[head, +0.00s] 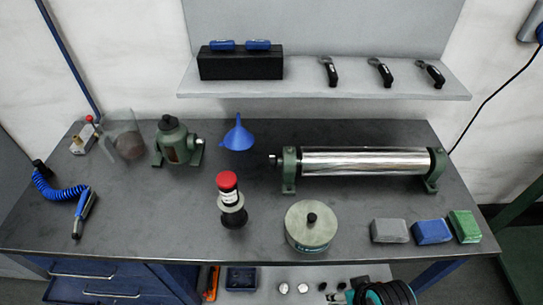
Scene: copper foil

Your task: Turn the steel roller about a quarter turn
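The steel roller (365,161) is a shiny horizontal cylinder at the right back of the dark workbench. It is held between two green end stands, the left stand (289,170) and the right stand (437,170). A short dark shaft end (273,160) sticks out past the left stand. Nothing touches the roller. Neither of my grippers shows in the head view.
A shelf (300,88) overhangs behind.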

